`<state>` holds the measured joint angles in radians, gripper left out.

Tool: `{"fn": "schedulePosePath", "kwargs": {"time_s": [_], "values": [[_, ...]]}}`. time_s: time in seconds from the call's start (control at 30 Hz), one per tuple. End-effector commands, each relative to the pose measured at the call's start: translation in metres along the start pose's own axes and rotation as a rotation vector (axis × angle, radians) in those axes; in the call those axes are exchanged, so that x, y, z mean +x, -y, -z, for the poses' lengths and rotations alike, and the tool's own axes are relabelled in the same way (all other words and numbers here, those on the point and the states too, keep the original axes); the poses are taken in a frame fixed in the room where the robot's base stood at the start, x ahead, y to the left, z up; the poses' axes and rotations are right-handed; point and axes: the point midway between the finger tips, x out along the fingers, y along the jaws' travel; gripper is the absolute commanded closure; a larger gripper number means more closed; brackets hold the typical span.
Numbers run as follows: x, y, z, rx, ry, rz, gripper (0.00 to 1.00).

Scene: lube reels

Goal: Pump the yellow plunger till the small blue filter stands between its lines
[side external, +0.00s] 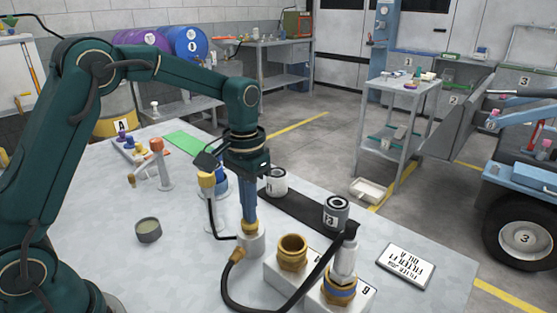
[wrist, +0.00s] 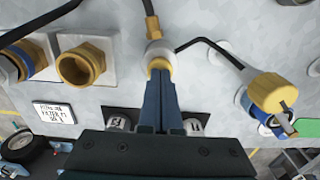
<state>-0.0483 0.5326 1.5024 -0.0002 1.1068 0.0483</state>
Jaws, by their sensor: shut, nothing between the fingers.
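The yellow plunger (side external: 250,228) sits on a short pale cylinder in the middle of the bench. My gripper (side external: 250,218) points straight down with its fingers together, and the tips are at the plunger's top. In the wrist view the shut fingertips (wrist: 160,72) meet or nearly meet the yellow cap (wrist: 158,63); I cannot tell if they press it. Left of my gripper stands a yellow-topped unit (side external: 207,180) with blue below, partly hidden by my gripper; it also shows in the wrist view (wrist: 270,93). I cannot make out the small blue filter or its lines.
An open brass socket (side external: 292,247) and a blue-banded brass fitting (side external: 340,289) stand at the right, with a black hose (side external: 305,288) looping close by. Numbered cans (side external: 337,213) stand on a black mat. A round grey tin (side external: 148,230) and a label plate (side external: 405,266) lie on the bench.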

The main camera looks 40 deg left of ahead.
Motion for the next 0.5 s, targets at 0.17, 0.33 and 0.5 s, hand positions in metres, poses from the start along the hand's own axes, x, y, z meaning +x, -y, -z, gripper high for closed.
{"fn": "schedulePosePath", "kwargs": {"time_s": [0.17, 0.33, 0.5], "values": [[-0.01, 0.0, 0.001, 0.0, -0.003, 0.0, 1.0], [-0.023, 0.0, 0.001, 0.0, -0.002, 0.0, 1.0], [-0.037, 0.0, 0.001, 0.0, -0.004, 0.0, 1.0]]}}
